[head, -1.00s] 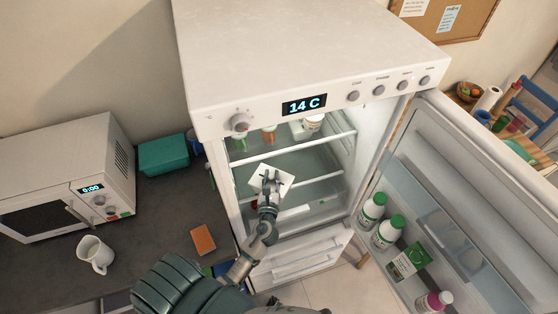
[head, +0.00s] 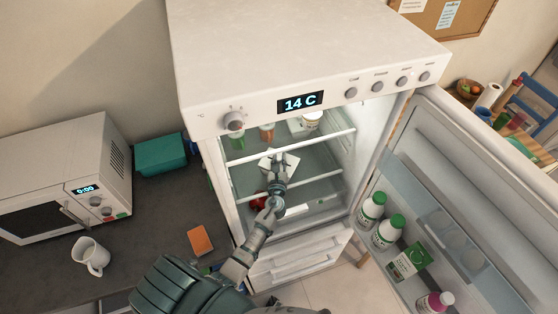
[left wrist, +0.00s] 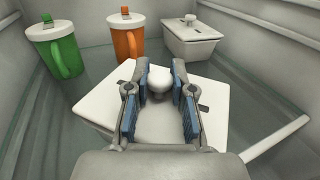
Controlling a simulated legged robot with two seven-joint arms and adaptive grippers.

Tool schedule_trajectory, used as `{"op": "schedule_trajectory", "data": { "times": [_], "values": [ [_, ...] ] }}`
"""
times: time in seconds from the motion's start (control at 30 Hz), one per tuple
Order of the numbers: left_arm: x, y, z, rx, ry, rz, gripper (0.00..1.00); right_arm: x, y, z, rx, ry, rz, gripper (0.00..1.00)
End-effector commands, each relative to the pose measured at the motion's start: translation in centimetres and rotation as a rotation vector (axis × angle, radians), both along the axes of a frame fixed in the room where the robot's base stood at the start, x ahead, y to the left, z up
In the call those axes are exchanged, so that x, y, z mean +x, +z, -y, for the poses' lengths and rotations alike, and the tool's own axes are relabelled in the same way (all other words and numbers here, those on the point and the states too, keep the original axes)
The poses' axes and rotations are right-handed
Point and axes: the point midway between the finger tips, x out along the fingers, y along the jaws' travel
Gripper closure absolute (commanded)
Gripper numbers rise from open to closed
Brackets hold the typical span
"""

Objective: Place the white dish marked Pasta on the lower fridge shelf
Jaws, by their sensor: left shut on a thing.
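My left gripper (head: 278,163) reaches into the open fridge (head: 310,50). It is shut on the knob of a white lidded dish (head: 291,161), and the dish moves with it. In the left wrist view the fingers (left wrist: 161,85) stand either side of the round knob, with the square lid of the held dish (left wrist: 100,105) below. No Pasta marking is readable. In the head view the dish shows near the upper shelf's front edge (head: 315,142), above the lower shelf's front edge (head: 318,178). I cannot tell whether it touches a shelf. My right gripper is out of view.
A green cup (left wrist: 55,50), an orange cup (left wrist: 126,38) and another white lidded dish (left wrist: 192,38) stand farther back. A red item (head: 258,201) and a flat white item (head: 291,212) lie low in the fridge. The open door (head: 480,190) holds several bottles at right.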

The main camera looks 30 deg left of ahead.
Motion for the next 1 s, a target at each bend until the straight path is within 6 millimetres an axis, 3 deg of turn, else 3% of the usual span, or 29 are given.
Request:
{"op": "schedule_trajectory", "data": {
  "times": [0.03,0.07,0.13,0.17,0.57,1.0],
  "values": [
    [0.0,0.0,-0.1,0.0,0.0,-0.001,1.0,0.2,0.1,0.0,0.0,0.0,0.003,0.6],
    [-0.1,-0.2,-0.1,-0.001,0.001,-0.004,0.72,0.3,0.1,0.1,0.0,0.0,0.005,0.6],
    [-0.1,-0.2,-0.1,-0.001,0.001,-0.004,0.55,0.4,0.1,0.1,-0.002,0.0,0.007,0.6],
    [0.0,-0.2,-0.1,-0.001,0.001,-0.004,0.52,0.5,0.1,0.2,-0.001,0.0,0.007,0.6],
    [-0.9,-0.2,0.4,-0.001,0.0,-0.004,0.52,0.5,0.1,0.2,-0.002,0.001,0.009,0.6],
    [-8.9,-0.3,4.4,-0.002,-0.001,-0.004,0.52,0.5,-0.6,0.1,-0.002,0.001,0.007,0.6]
  ]
}}
